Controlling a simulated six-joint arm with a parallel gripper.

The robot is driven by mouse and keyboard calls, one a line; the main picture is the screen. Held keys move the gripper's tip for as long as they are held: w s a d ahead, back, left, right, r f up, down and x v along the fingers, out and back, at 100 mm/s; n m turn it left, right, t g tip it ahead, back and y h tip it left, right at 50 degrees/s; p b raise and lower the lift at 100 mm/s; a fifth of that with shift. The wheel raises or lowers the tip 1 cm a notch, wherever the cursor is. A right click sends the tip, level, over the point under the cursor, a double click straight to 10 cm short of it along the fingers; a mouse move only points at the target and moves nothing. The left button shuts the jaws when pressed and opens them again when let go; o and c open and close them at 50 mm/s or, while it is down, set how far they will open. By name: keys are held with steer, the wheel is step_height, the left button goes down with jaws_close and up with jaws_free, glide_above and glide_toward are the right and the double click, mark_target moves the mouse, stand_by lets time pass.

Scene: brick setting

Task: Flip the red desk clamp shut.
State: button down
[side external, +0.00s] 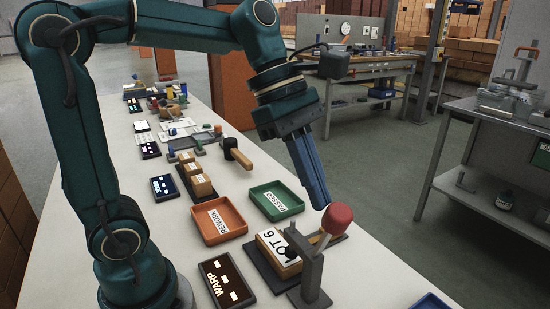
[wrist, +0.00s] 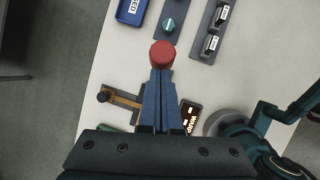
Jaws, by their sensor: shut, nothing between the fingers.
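The red desk clamp has a red round knob (side external: 337,218) on a pale lever that stands up and leans right above a grey post (side external: 313,272). The post stands at the near side of a block marked LOT 6 (side external: 277,252). My gripper (side external: 323,204) points down with its blue fingers together and empty, the tips right at the knob. In the wrist view the knob (wrist: 162,54) shows just beyond the fingertips (wrist: 158,72); I cannot tell whether they touch. An orange bar with a black end (wrist: 122,98) lies left of the fingers, apparently part of the clamp.
An orange REWORK tray (side external: 219,237), a green PASSED tray (side external: 290,211) and a dark WARP sign (side external: 228,284) sit close by. A mallet (side external: 236,152) lies farther back. A blue tray (wrist: 132,10) stands at the table's edge. White table shows between these things.

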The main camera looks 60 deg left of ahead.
mark_target(347, 221)
steer(key=d+y, duration=0.3)
steer(key=shift+d+f+m, duration=0.25)
steer(key=shift+d+m, duration=0.05)
steer(key=shift+d, duration=0.1)
steer(key=shift+d+f+y, duration=0.25)
steer(key=shift+d+y, duration=0.3)
steer(key=shift+d+f+y, duration=0.2)
steer(key=shift+d+y, duration=0.3)
steer(key=shift+y, duration=0.05)
steer(key=shift+d+f, duration=0.45)
steer(key=shift+d, duration=0.15)
steer(key=shift+d+f, duration=0.4)
steer(key=shift+d, duration=0.2)
steer(key=shift+d+f, duration=0.15)
steer(key=shift+s, duration=0.1)
steer(key=shift+s+r, duration=0.2)
steer(key=shift+r, duration=1.2)
steer(key=shift+s+r, duration=0.2)
steer(key=shift+r, duration=1.15)
